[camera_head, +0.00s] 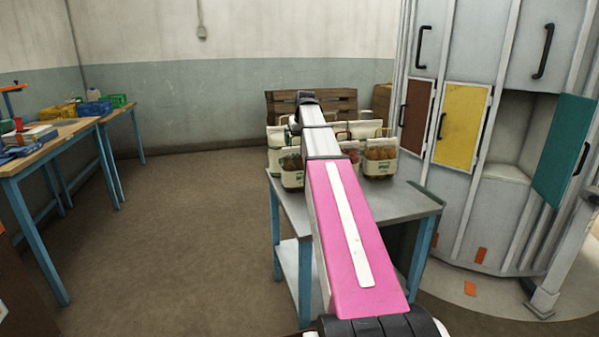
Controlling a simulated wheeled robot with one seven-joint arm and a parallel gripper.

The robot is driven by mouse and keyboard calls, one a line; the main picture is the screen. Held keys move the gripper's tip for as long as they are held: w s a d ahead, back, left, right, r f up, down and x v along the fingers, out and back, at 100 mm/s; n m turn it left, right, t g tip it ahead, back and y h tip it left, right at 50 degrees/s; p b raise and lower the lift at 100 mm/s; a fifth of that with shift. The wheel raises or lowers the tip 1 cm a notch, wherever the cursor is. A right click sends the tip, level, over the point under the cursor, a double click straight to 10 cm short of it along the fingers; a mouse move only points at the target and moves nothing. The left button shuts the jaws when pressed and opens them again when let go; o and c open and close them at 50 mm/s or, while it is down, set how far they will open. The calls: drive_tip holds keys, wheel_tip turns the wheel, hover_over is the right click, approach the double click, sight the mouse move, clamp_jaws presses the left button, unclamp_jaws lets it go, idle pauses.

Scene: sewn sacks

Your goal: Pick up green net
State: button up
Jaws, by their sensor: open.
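My pink and white arm reaches over a grey-topped table with blue legs (405,200). Its far end is dark and lies above the sacks at the table's back. I cannot make out gripper fingers there. Several pale sacks stand on the table on both sides of my arm. A sack at the front left (292,178) shows some green and reddish brown at its top. A sack at the right (380,168) shows orange-brown contents. I cannot pick out a green net for certain; my arm hides part of the group.
A wooden crate or pallet (340,104) stands behind the table. Grey lockers (470,60) with brown, yellow and teal doors are close on the right. Workbenches (45,150) with blue and green bins stand at the left. The floor (180,230) between is clear.

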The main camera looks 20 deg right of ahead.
drive_tip(key=c, duration=1.5)
drive_tip(key=shift+c, duration=0.9)
drive_tip(key=shift+r, duration=0.1)
